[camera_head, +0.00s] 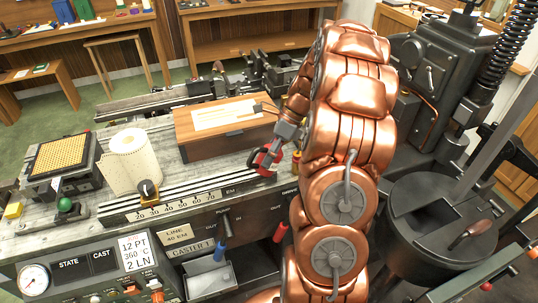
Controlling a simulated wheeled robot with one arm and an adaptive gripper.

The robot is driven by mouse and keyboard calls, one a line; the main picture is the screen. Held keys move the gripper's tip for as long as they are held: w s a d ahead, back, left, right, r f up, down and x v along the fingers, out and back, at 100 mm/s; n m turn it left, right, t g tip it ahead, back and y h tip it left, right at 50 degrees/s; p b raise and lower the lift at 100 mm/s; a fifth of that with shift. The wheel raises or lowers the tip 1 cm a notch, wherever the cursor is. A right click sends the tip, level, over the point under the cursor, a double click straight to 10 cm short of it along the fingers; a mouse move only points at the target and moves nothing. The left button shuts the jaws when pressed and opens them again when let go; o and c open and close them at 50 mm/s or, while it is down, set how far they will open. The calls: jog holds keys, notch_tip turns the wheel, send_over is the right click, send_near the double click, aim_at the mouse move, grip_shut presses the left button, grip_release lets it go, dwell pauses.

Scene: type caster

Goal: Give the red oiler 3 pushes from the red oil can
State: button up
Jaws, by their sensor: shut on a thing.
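My copper-coloured arm reaches down over the bench at the centre. My gripper (272,152) is shut on the red oil can (264,163), just above or at the bench top in front of the wooden box. The gripper covers part of the can, and I cannot tell whether the can touches the bench. A little red shows to the right of the can, beside my arm, too small to identify. I cannot pick out the red oiler with certainty; my arm hides much of the machine there.
A wooden box (225,140) with a paper sheet lies behind the can. A paper roll (130,150), a numbered scale (180,201) and a keyboard-like block (64,158) are to the left. A blue handle (219,250) and a red handle (280,232) hang at the front. A round dark pot (430,215) stands right.

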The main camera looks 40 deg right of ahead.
dwell(0.4)
jog(key=shift+r+p, duration=0.65)
jog(key=shift+r, duration=0.4)
jog(key=shift+f, duration=1.15)
dwell(0.4)
jog(key=shift+r, duration=0.2)
jog(key=shift+r+p, duration=0.65)
jog(key=shift+r, duration=0.3)
jog(key=shift+r+p, duration=1.1)
jog(key=shift+r, duration=1.35)
